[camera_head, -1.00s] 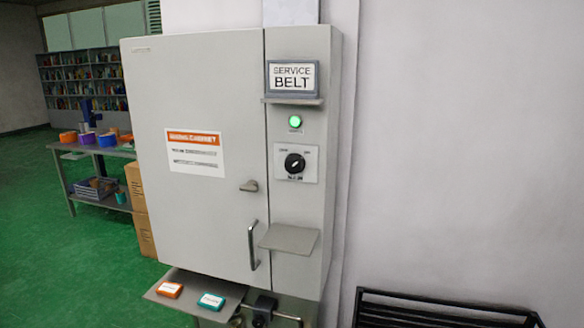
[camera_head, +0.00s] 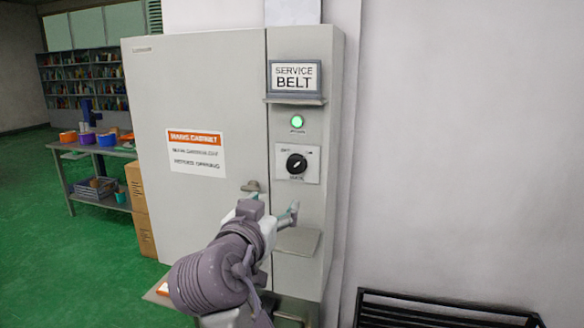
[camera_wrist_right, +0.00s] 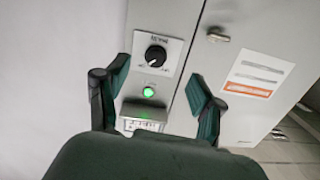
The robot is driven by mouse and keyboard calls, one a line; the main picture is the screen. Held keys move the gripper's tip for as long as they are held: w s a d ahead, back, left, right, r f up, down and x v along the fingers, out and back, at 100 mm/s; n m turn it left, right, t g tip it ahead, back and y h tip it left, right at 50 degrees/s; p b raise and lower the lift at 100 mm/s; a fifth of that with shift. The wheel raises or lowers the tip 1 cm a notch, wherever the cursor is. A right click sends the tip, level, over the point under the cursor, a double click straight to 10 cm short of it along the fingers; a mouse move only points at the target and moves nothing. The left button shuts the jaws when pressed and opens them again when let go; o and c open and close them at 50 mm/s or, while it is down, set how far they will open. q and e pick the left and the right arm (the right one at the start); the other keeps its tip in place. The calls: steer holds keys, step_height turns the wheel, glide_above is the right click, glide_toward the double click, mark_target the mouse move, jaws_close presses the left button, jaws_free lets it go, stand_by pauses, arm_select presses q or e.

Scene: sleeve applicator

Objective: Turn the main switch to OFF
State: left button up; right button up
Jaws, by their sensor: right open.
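The main switch (camera_head: 296,163) is a black round knob on a pale plate on the right strip of the grey cabinet (camera_head: 210,85). A white pointer mark shows on the knob; the plate's lettering is too small to read. A lit green lamp (camera_head: 297,121) sits above it. My right gripper (camera_head: 272,208) is open and empty, below and left of the switch, in front of the cabinet. In the right wrist view the switch (camera_wrist_right: 156,55) and the green lamp (camera_wrist_right: 148,92) show between the spread fingers (camera_wrist_right: 155,95), apart from them. My left gripper is not in view.
A "SERVICE BELT" sign (camera_head: 295,77) stands on a ledge above the lamp. A black rack (camera_head: 440,310) stands at lower right.

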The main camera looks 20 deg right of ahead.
mark_target(294, 166)
steer(key=shift+m+h, duration=0.3)
steer(key=w+d+r+p, duration=0.1)
steer(key=w+d, duration=0.1)
steer(key=w, duration=0.1)
steer(key=w+d+r+p, duration=0.1)
steer(key=w+d, duration=0.1)
steer(key=w, duration=0.1)
steer(key=w+d+r+p, duration=0.1)
steer(key=w+d, duration=0.1)
steer(key=w, duration=0.2)
steer(key=shift+d+p, duration=0.35)
steer(key=shift+d, duration=0.05)
steer(key=shift+w+d+f, duration=0.15)
steer(key=shift+w+d, duration=0.15)
steer(key=shift+w, duration=0.25)
steer(key=c, duration=1.1)
